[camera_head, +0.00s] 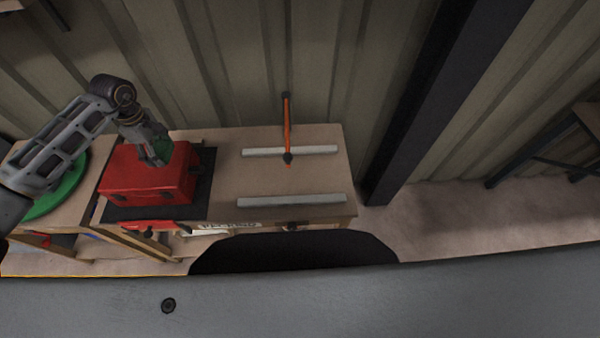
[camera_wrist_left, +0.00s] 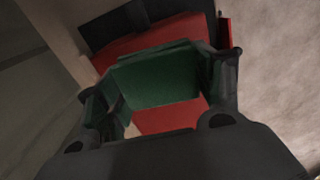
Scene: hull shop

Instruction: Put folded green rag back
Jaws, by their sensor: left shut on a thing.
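The folded green rag (camera_wrist_left: 158,80) is between the fingers of my left gripper in the left wrist view. My left gripper (camera_head: 158,150) is shut on it in the head view, where a bit of the green rag (camera_head: 161,149) shows at the fingertips. Rag and gripper are over the right part of the top of a red box (camera_head: 140,185). The red box also shows behind the rag in the left wrist view (camera_wrist_left: 165,118). I cannot tell whether the rag touches the box. My right gripper is not in view.
The red box sits on a black mat (camera_head: 203,185) on a wooden bench (camera_head: 225,170). A green disc (camera_head: 62,193) is at the left. A dark post (camera_head: 420,110) stands right of the bench.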

